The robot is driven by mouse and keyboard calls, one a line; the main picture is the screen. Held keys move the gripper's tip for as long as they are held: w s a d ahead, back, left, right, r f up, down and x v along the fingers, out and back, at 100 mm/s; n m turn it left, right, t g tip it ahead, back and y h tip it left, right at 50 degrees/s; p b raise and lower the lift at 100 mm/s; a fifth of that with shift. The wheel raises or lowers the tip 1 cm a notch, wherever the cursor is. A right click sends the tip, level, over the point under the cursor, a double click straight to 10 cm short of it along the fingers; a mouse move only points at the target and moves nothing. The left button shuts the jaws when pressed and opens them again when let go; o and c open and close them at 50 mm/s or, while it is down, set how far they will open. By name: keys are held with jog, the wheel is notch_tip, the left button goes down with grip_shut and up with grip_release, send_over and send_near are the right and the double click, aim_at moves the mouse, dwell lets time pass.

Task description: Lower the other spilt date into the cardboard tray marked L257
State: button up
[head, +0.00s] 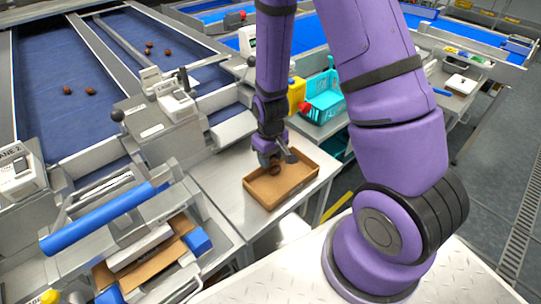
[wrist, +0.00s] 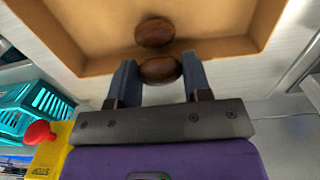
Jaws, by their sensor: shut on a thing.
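The cardboard tray (head: 290,186) is a shallow open brown box on the metal side table; no L257 marking is legible. It also fills the top of the wrist view (wrist: 230,47). My gripper (head: 276,160) is at the tray's back part, pointing down. In the wrist view its two fingers are shut on a brown date (wrist: 160,70), which is close to the tray's wall; I cannot tell whether it touches the tray. Another brown date (wrist: 154,33) lies in the tray, just beyond the held one. In the head view my fingers partly hide the dates.
A teal basket (head: 322,100) and a yellow stop box with a red button (head: 305,106) stand behind the tray. Several loose dates (head: 150,48) lie on the blue belt at left. A blue roller (head: 100,218) is at front left.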

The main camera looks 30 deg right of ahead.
jog(key=shift+f, duration=0.1)
jog(key=o, duration=0.7)
jog(key=s+r+m+t, duration=0.1)
jog(key=s+r, duration=0.1)
jog(key=r, duration=1.2)
jog(key=s+r+t, duration=0.2)
jog(key=s+r, duration=0.1)
jog(key=r, duration=1.1)
jog(key=s+d+r+m+t, duration=0.1)
jog(key=s+r+t, duration=0.1)
jog(key=s+r, duration=0.9)
jog(key=shift+s+r, duration=0.15)
jog(key=shift+s, duration=0.6)
